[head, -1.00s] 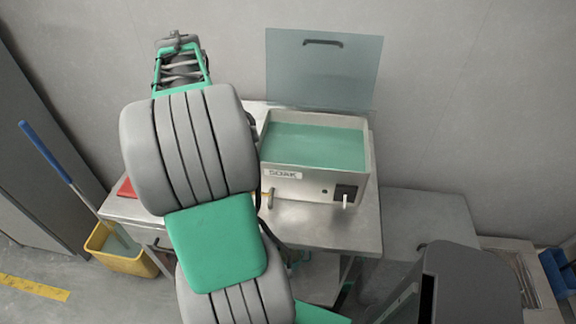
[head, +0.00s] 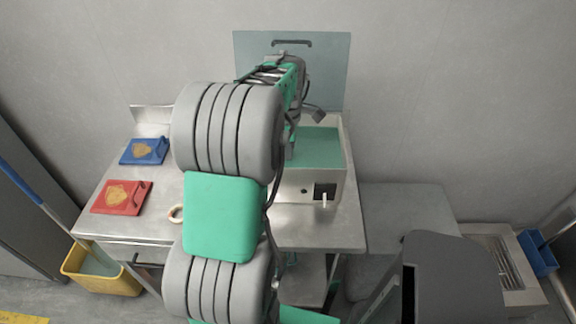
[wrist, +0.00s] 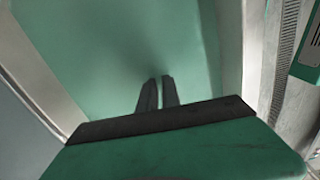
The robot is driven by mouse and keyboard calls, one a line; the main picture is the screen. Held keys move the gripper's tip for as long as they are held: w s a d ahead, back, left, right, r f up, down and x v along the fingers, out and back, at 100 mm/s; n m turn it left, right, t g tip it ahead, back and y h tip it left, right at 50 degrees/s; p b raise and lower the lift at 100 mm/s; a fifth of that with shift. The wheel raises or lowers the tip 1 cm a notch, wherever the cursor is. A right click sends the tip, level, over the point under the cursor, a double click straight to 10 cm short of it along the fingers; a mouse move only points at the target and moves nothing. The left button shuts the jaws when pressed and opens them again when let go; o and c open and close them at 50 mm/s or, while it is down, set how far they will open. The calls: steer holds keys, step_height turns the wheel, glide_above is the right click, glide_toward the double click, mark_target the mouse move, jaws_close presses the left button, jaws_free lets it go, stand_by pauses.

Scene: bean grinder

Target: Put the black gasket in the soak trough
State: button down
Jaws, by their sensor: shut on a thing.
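The soak trough (head: 297,186) is a metal box filled with green liquid, standing on the metal table with its lid (head: 335,65) raised behind it. The trough's wall (wrist: 231,50) and the green liquid (wrist: 100,40) also show in the wrist view. My gripper (wrist: 159,80) is over the liquid, its two dark fingers nearly together and pointing into the trough. It is shut on a thin dark thing, taken as the black gasket, which I cannot tell apart from the fingers. In the head view my arm hides most of the gripper and part of the trough.
A yellow bucket (head: 102,278) stands at lower left. A lower grey surface (head: 405,205) is to the right.

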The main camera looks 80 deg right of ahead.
steer(key=shift+f, duration=2.3)
steer(key=shift+f, duration=0.1)
steer(key=c, duration=1.6)
jaws_free()
steer(key=shift+o, duration=0.2)
